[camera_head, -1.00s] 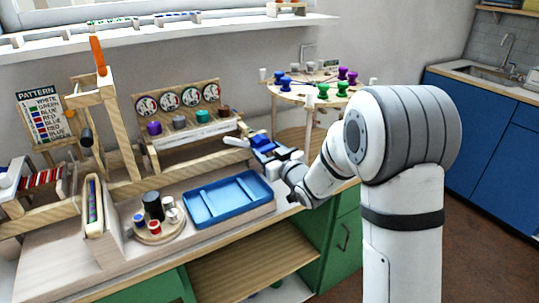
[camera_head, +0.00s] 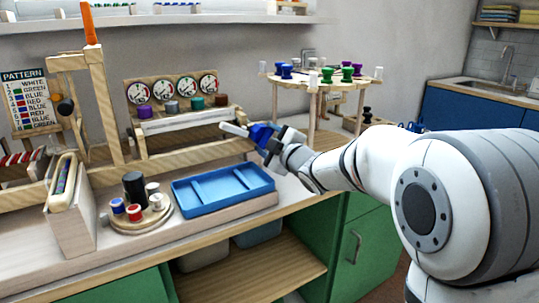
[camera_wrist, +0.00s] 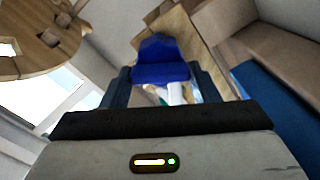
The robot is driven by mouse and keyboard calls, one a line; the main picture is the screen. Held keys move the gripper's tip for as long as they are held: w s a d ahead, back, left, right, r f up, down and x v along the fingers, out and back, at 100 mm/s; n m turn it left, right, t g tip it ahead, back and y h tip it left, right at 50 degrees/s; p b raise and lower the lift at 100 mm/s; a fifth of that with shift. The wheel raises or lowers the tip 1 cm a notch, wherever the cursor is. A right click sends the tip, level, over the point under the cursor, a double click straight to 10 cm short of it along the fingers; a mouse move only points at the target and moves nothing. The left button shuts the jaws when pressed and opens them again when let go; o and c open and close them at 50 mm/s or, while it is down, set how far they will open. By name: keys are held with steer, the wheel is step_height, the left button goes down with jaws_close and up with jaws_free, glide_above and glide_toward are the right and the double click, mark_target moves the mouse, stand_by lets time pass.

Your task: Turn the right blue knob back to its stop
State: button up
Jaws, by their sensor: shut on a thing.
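My gripper (camera_head: 250,131) is shut on a blue piece (camera_head: 262,134), held above the bench past the right end of the dial rack. A white stick juts left from this piece. In the wrist view the blue piece (camera_wrist: 160,62) sits between the two dark fingers, with a white part below it. I cannot tell whether it touches anything else. I cannot tell which is the task's right blue knob.
The dial rack (camera_head: 185,125) carries a purple, grey, teal and brownish knob. A blue tray (camera_head: 222,208) lies in front, with a round board of small pots (camera_head: 160,218) to its left. Green and purple knobs share the round table (camera_head: 300,87). Bench front is partly clear.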

steer(key=shift+f+n+b, duration=0.1)
steer(key=shift+n+b, duration=3.1)
steer(key=shift+b, duration=0.05)
steer(key=o, duration=1)
steer(key=p+v, duration=0.1)
steer(key=v, duration=0.6)
steer(key=shift+s+d+p, duration=0.25)
steer(key=shift+s+p, duration=0.05)
